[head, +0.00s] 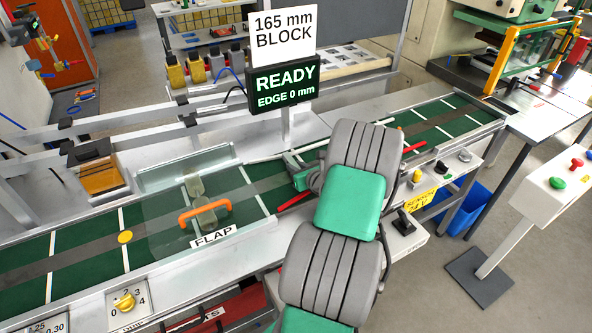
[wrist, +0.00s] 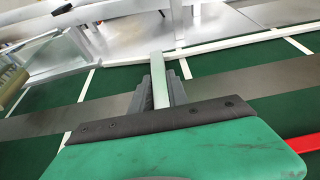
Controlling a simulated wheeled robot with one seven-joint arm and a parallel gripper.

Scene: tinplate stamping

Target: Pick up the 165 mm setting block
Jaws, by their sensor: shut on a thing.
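My gripper (wrist: 157,88) is in the middle of the wrist view, its dark grey fingers closed on a narrow, pale metal bar. This bar, which I take to be the 165 mm setting block (wrist: 164,66), stands out between and beyond the fingers. It is over the green belt (wrist: 225,58) with its grey centre strip. I cannot tell whether it touches the belt. In the head view my arm covers most of this spot, and I cannot make out the block there.
A sign (head: 283,30) reads "165 mm BLOCK", above a display (head: 285,84) reading "READY, EDGE 0 mm". A clear flap with an orange handle (head: 204,211) covers the belt to the left. A red bar (wrist: 303,143) lies close at the right. The belt's right part (head: 437,118) is clear.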

